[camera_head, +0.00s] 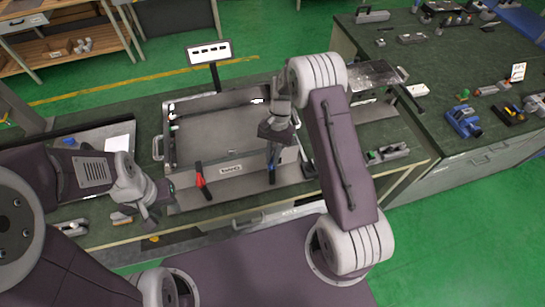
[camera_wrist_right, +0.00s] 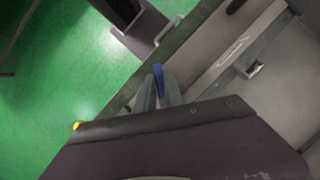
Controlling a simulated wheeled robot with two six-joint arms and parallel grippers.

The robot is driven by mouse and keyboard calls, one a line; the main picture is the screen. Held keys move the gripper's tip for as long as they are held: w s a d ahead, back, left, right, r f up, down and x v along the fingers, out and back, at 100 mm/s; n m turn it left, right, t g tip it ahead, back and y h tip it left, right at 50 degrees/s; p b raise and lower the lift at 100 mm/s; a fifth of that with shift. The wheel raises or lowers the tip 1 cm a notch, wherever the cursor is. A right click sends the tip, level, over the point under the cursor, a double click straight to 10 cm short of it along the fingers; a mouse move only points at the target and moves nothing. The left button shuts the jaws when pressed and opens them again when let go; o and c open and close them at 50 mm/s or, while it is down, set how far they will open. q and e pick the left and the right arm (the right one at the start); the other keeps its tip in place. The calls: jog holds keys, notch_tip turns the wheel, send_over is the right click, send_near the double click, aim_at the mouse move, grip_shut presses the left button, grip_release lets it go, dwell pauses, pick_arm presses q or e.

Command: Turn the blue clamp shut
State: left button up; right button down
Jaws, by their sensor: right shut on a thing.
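The blue clamp's handle (camera_wrist_right: 158,76) stands between the fingertips of my right gripper (camera_wrist_right: 158,90) in the right wrist view, and the gripper is shut on it. In the head view my right gripper (camera_head: 273,148) is at the front right of the grey metal box (camera_head: 225,140) and hides most of the blue clamp. The red clamp (camera_head: 202,181) stands at the box's front left with its handle raised. My left gripper (camera_head: 150,212) hangs over the front left of the bench, apart from the box; its finger opening is unclear.
A small sign on a post (camera_head: 209,53) stands behind the box. Small tools (camera_head: 388,153) lie on the bench to the right. Another green-topped bench (camera_head: 440,80) holds several tools, including a blue one (camera_head: 464,121). A tray (camera_head: 95,145) lies at the left.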

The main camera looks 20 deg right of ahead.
jog(key=n+h, duration=0.1)
jog(key=n, duration=0.2)
jog(key=n+h, duration=0.1)
jog(key=n, duration=0.2)
jog(key=shift+w+a+n+g+h, duration=0.2)
jog(key=shift+n+g+h, duration=0.1)
jog(key=shift+n, duration=0.1)
jog(key=shift+s, duration=0.1)
dwell(0.3)
jog(key=c, duration=1.4)
grip_release()
jog(key=shift+c, duration=0.2)
jog(key=shift+r+b, duration=0.2)
jog(key=shift+b, duration=0.15)
jog(key=b+v, duration=0.2)
jog(key=v, duration=0.6)
jog(key=shift+w+r, duration=0.2)
jog(key=shift+r, duration=0.15)
jog(key=shift+f, duration=0.15)
